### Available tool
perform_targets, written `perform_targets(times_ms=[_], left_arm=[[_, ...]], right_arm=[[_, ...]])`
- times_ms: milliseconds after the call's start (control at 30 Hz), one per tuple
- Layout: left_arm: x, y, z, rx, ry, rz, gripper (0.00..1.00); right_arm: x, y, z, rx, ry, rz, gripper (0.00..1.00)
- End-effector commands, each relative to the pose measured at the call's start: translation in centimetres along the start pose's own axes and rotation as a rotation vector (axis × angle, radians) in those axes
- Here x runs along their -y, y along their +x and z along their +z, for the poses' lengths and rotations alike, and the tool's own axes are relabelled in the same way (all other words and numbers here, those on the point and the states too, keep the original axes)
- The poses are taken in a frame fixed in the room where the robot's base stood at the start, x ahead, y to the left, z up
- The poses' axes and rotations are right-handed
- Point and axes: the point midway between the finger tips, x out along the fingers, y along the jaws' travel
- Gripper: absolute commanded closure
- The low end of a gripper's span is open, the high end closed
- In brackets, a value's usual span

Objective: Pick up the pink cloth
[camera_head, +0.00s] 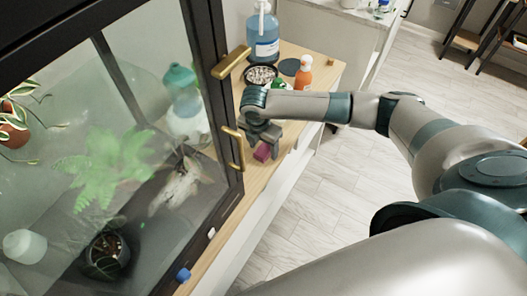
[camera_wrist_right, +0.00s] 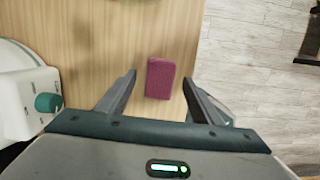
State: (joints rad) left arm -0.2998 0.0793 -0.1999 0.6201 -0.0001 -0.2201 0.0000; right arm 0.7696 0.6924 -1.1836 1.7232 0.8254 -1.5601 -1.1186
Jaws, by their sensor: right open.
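The pink cloth (camera_head: 262,153) is a small folded magenta block on the wooden top, close to its front edge. In the right wrist view the cloth (camera_wrist_right: 160,78) lies between the two spread fingers, with a gap on each side. My right gripper (camera_head: 263,143) is open and points down over the cloth, hiding part of it in the head view. In the right wrist view my right gripper (camera_wrist_right: 159,80) holds nothing. My left gripper is not in view.
A glass cabinet (camera_head: 213,150) with brass handles and plants stands left of my right gripper. Behind are a bowl of pebbles (camera_head: 261,75), a blue jug (camera_head: 264,40) and an orange bottle (camera_head: 303,73). A blue object (camera_head: 183,274) lies nearer.

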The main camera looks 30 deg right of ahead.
Motion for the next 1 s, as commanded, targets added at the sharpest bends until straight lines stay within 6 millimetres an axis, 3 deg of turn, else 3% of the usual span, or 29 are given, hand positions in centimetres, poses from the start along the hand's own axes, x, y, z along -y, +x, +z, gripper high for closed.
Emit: perform_targets(times_ms=[67, 200, 267, 667, 1000], left_arm=[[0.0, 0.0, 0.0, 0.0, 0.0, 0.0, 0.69], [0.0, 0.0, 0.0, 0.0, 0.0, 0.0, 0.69], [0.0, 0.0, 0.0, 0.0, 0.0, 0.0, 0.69], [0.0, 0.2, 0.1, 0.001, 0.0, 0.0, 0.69], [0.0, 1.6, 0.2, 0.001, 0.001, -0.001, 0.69]], right_arm=[[0.0, 0.0, 0.0, 0.0, 0.0, 0.0, 0.41], [0.0, 0.0, 0.0, 0.0, 0.0, 0.0, 0.74], [0.0, 0.0, 0.0, 0.0, 0.0, 0.0, 0.84], [0.0, -0.4, 0.1, 0.0, 0.0, 0.0, 0.85], [0.2, -4.2, 0.7, 0.001, 0.001, 0.002, 0.85]])
